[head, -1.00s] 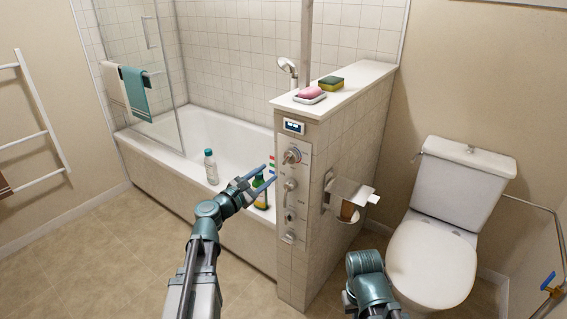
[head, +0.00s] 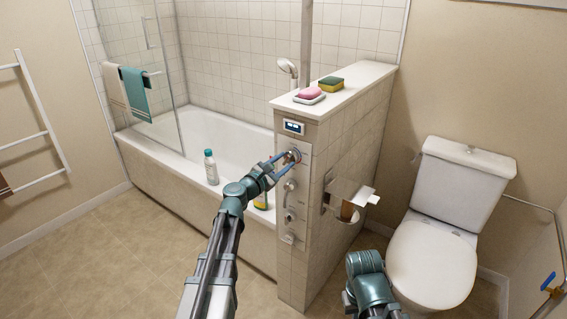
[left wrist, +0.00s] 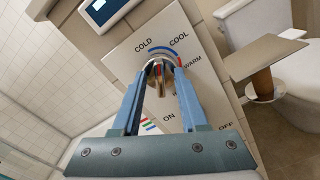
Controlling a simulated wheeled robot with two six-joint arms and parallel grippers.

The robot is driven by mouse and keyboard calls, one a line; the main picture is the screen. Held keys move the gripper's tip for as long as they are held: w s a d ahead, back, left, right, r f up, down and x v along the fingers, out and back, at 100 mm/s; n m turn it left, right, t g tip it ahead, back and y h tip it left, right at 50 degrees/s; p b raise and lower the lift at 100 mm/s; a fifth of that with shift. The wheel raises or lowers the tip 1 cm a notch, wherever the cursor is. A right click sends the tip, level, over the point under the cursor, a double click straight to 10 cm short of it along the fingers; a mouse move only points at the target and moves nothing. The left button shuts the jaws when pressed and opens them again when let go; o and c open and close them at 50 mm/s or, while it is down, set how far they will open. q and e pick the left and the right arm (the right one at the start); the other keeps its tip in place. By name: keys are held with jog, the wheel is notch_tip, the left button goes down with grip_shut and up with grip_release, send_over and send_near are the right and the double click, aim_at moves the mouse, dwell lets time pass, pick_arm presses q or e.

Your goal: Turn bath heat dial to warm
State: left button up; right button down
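The bath heat dial (left wrist: 161,76) is a round metal knob with a raised grip bar, on a pale control panel (head: 301,172) at the end of the tiled half wall. The left wrist view shows COLD, COOL and WARM around it, with a blue arc by COLD and COOL. Which mark it points to is hard to tell. My left gripper (head: 290,157) is at the dial, its two blue fingers on either side of the grip bar, apparently with small gaps. It looks open. My right arm shows at the bottom right of the head view; its fingers are not visible.
Below the dial are a lever (head: 289,185) and more fittings; ON and OFF labels show in the wrist view. A small display (head: 293,127) sits above. A paper holder (head: 347,192) juts out right. A white bottle (head: 211,167) stands on the tub edge, left of my arm.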

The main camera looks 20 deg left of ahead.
pick_arm(q)
grip_shut()
jog(key=shift+m, duration=0.4)
jog(key=m, duration=0.3)
jog(key=shift+d+f+m, duration=0.1)
jog(key=shift+m, duration=0.2)
jog(key=m, duration=0.4)
jog(key=shift+f+m, duration=0.1)
jog(key=shift+m, duration=0.2)
jog(key=m, duration=0.4)
jog(key=shift+m, duration=0.3)
jog(key=shift+s+f+m+b, duration=0.15)
jog(key=shift+m+b, duration=0.2)
jog(key=shift+m, duration=1.75)
